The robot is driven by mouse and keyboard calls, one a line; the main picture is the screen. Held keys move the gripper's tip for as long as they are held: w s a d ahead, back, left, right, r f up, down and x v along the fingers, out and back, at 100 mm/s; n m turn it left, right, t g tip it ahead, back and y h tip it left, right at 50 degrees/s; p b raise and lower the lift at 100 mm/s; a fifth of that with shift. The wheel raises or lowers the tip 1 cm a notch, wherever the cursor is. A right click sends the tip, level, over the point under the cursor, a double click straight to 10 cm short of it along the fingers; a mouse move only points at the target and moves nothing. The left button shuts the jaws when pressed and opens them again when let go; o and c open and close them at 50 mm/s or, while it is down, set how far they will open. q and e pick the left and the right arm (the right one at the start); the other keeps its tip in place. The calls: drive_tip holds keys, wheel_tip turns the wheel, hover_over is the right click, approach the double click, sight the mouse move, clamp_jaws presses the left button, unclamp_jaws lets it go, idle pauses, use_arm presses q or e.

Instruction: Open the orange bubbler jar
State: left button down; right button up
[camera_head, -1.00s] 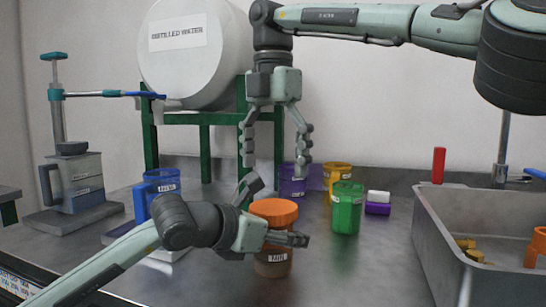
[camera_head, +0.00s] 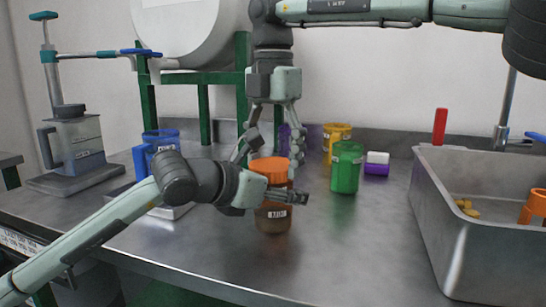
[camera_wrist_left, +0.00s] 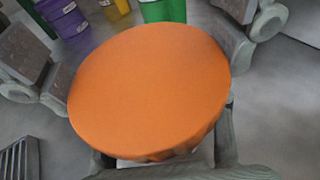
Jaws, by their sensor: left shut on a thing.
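The orange bubbler jar (camera_head: 273,217) stands upright on the bench, with an orange lid (camera_head: 270,167) on a brownish, labelled body. My left gripper (camera_head: 277,168) is shut on the jar, one finger across its front and the other behind. The lid (camera_wrist_left: 150,92) fills the middle of the left wrist view. My right gripper (camera_head: 270,148) points down from above, open, its fingers spread on either side of the lid's upper edge. Whether they touch the lid I cannot tell.
A green jar (camera_head: 346,168) stands right of the jar, with a yellow jar (camera_head: 337,135) behind it. A blue container (camera_head: 142,160) is at the left. A metal sink (camera_head: 450,235) is at the right. The front bench is clear.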

drive_tip(key=c, duration=0.7)
drive_tip(key=n, duration=0.7)
drive_tip(key=o, duration=1.3)
